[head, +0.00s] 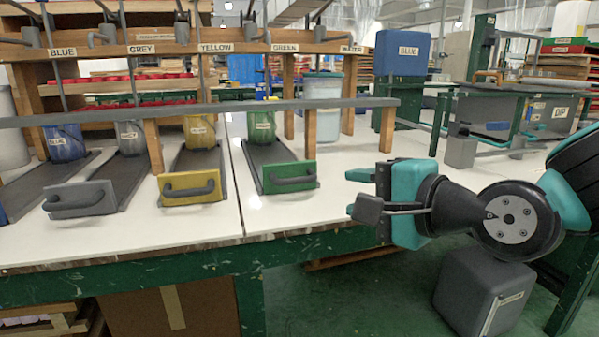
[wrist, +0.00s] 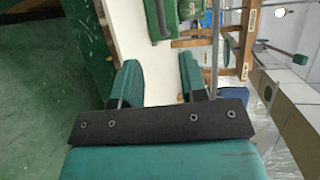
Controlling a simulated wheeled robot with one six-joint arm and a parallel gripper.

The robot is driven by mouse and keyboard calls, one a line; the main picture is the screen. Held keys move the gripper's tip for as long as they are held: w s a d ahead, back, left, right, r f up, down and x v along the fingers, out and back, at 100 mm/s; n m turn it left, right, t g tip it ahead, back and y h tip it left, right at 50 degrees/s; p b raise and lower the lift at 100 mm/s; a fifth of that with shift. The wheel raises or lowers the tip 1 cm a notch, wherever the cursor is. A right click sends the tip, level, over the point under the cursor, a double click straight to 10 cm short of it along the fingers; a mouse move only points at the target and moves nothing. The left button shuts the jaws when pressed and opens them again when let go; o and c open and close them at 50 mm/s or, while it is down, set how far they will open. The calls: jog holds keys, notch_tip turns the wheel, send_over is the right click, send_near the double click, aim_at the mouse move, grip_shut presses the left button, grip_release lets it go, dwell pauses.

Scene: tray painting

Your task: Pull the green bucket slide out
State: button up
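The green bucket slide has a green front plate with a dark handle (head: 289,178) near the table's front edge, in the head view. Its dark track runs back to a green bucket (head: 261,127) under the label reading GREEN. My gripper (head: 356,192) is open and empty, to the right of the green front plate and apart from it. In the wrist view, my gripper's two fingers (wrist: 158,78) are apart with nothing between them. A green plate with a handle (wrist: 160,20) shows beyond them at the top, likely the green slide's front.
Yellow (head: 191,187), grey (head: 80,199) and blue slides stand to the left on the white table (head: 200,228). A wooden rack with a grey rail (head: 220,107) crosses above the slides. A grey box (head: 484,290) is below my arm. Open green floor lies before the table.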

aim_at(299, 181)
jog(key=p+x, duration=0.6)
jog(key=x, duration=0.7)
jog(key=shift+w+a, duration=0.2)
jog(key=shift+w, duration=0.05)
grip_shut()
